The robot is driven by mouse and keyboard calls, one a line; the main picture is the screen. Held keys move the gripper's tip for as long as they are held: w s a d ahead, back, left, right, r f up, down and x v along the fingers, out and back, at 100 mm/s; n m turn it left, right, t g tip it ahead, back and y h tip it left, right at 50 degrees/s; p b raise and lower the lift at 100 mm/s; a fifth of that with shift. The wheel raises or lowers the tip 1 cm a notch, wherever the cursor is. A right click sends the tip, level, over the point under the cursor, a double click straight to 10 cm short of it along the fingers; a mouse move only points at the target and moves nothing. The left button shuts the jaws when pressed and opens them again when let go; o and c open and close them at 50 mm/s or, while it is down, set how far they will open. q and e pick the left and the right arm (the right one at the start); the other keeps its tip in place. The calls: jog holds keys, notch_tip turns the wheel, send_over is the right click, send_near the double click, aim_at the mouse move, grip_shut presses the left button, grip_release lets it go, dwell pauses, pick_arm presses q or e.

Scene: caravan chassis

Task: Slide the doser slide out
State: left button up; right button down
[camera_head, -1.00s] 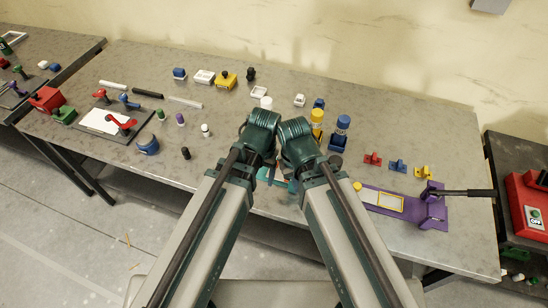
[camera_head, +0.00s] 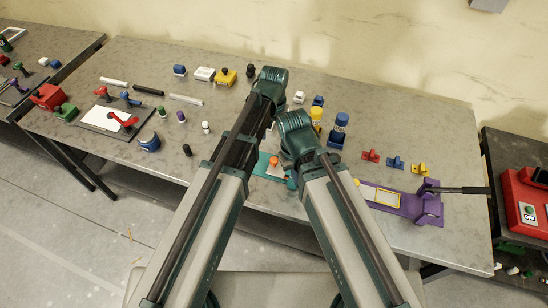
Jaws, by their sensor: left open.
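No part can be picked out for certain as the doser slide. A teal plate (camera_head: 262,165) with an orange knob (camera_head: 274,160) and a pale square lies at the front middle, partly hidden by my arms. A yellow-topped doser-like cylinder (camera_head: 316,117) and a blue one (camera_head: 340,124) stand upright just right of my arms. My left gripper (camera_head: 269,118) is open over the middle of the table, mostly hidden by my own arm links, apart from the cylinders. My right gripper is hidden behind its arm.
A purple plate (camera_head: 407,203) with a yellow frame and black lever lies at the right front. Small red (camera_head: 370,155), blue (camera_head: 395,162) and yellow (camera_head: 420,169) parts stand behind it. A board with red handles (camera_head: 116,122) is at the left. The wall (camera_head: 380,50) closes the back.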

aim_at(274, 159)
pick_arm(q)
notch_tip(274, 159, down, 14)
jog(key=b, duration=1.3)
jog(key=shift+r, duration=0.25)
pick_arm(e)
notch_tip(274, 159, down, 14)
jog(key=shift+r, duration=0.25)
jog(key=shift+r, duration=0.1)
pick_arm(q)
grip_shut()
